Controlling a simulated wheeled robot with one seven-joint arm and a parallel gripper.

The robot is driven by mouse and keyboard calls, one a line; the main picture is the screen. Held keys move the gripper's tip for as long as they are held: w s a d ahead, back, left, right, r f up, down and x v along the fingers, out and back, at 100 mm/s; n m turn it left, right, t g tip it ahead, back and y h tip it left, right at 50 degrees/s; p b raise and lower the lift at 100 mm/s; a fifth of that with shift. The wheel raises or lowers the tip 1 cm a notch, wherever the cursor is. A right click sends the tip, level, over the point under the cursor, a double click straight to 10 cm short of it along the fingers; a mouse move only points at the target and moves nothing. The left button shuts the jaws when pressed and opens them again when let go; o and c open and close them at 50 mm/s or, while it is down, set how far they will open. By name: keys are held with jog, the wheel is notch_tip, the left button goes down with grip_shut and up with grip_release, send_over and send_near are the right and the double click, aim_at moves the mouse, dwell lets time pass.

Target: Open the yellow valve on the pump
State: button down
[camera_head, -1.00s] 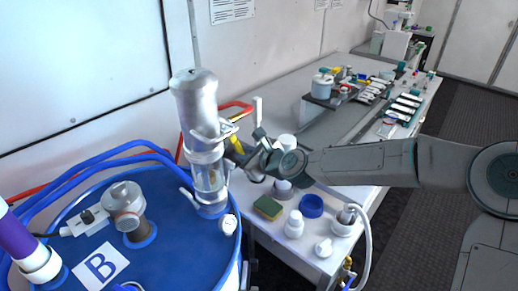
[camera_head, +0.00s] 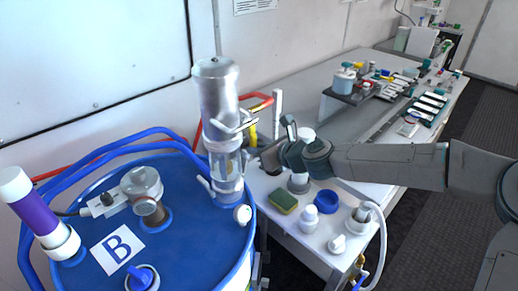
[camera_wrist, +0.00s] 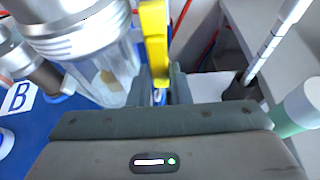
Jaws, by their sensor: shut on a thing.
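The pump (camera_head: 220,92) is a silver-topped cylinder with a clear lower section, standing upright on the blue drum marked B. Its yellow valve handle (camera_head: 253,132) shows on the right side of the pump, close to upright. In the wrist view the yellow handle (camera_wrist: 154,40) runs down between my fingers, beside the clear pump body (camera_wrist: 105,70). My gripper (camera_head: 268,156) is at the right of the pump, and in the wrist view my gripper (camera_wrist: 158,88) is shut on the handle. The fingers hide the handle's lower end.
The blue drum (camera_head: 190,255) carries a silver fitting (camera_head: 141,184), a purple-and-white tube (camera_head: 38,212) and blue hoses. A white bench (camera_head: 320,240) at right holds a sponge (camera_head: 283,202), a blue ring (camera_head: 326,201) and bottles. A red pipe (camera_head: 262,101) runs behind the pump.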

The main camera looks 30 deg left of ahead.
jog(key=shift+f, duration=0.1)
jog(key=c, duration=1.3)
grip_release()
jog(key=shift+c, duration=0.2)
jog(key=shift+d, duration=0.1)
jog(key=b+v, duration=0.2)
jog(key=v, duration=1.1)
jog(key=shift+d+r, duration=0.25)
jog(key=shift+r, duration=0.05)
jog(key=shift+s, duration=0.1)
